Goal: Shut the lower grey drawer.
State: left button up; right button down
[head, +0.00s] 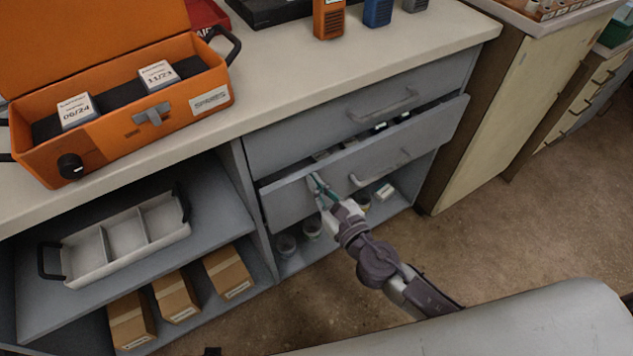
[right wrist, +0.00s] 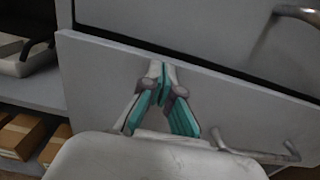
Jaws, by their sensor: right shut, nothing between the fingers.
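The lower grey drawer (head: 420,137) stands partly open under the counter, with a gap above its front where some contents show. Its bar handle is on the right part of the front. My right gripper (head: 314,180) is shut and empty, with its fingertips at the left part of the drawer front, left of the handle. In the right wrist view the drawer front (right wrist: 100,75) fills the middle and the shut fingertips (right wrist: 158,68) point at it. They look very close to it; I cannot tell whether they touch. My left gripper is not in view.
The upper grey drawer (head: 300,135) is shut. An open orange case (head: 190,108) and several radios (head: 328,18) stand on the counter. A divided tray (head: 125,235) and cardboard boxes (head: 176,294) are on the left shelves. Jars (head: 312,227) stand below the drawer. Floor is clear at right.

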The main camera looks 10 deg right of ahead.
aim_at(307, 169)
jog(key=x, duration=0.4)
jog(key=shift+w+r+p, duration=0.1)
jog(key=shift+w+p, duration=0.05)
jog(key=shift+p, duration=0.2)
jog(key=shift+r, duration=0.1)
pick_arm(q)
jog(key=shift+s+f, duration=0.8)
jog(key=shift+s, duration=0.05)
pick_arm(e)
jog(key=shift+d+r, duration=0.1)
